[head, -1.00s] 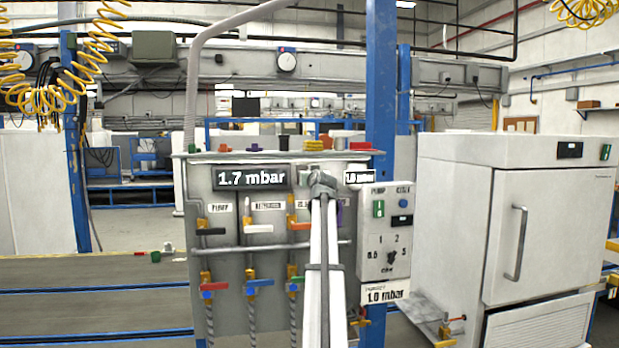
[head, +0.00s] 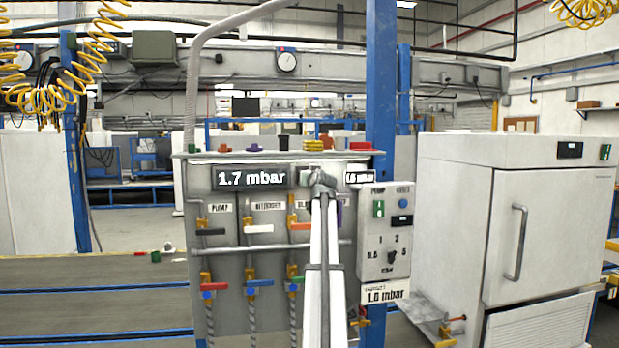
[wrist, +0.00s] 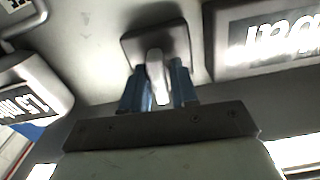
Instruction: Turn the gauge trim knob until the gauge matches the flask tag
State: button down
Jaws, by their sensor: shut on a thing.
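The large gauge display (head: 252,177) on the grey panel reads 1.7 mbar. A smaller display (head: 361,177) to its right is partly hidden by my gripper; its digits are too small to read surely, but look like 1.5 in the wrist view (wrist: 30,95). A white tag (head: 386,294) at the lower right reads 1.0 mbar. My gripper (head: 322,184) is at the panel between the two displays. In the wrist view its blue fingers (wrist: 158,82) are closed around a pale knob (wrist: 154,62) on a dark square base. The head view hides the knob behind my arm.
Several coloured valve handles (head: 263,229) line the panel left of my arm. A control box (head: 385,232) with a green switch and a dial is close on the right. A white oven-like cabinet (head: 510,225) stands further right. The bench at left is mostly clear.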

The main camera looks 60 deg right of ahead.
jog(key=m, duration=0.3)
jog(key=shift+m, duration=0.4)
jog(key=m, duration=0.3)
jog(key=shift+s+d+f+m, duration=0.1)
jog(key=shift+m, duration=0.3)
jog(key=m, duration=0.3)
jog(key=shift+f+m, duration=0.15)
jog(key=shift+m, duration=1.85)
jog(key=c, duration=1.1)
grip_release()
jog(key=shift+s, duration=0.1)
jog(key=v, duration=1.3)
jog(key=shift+s+a, duration=0.25)
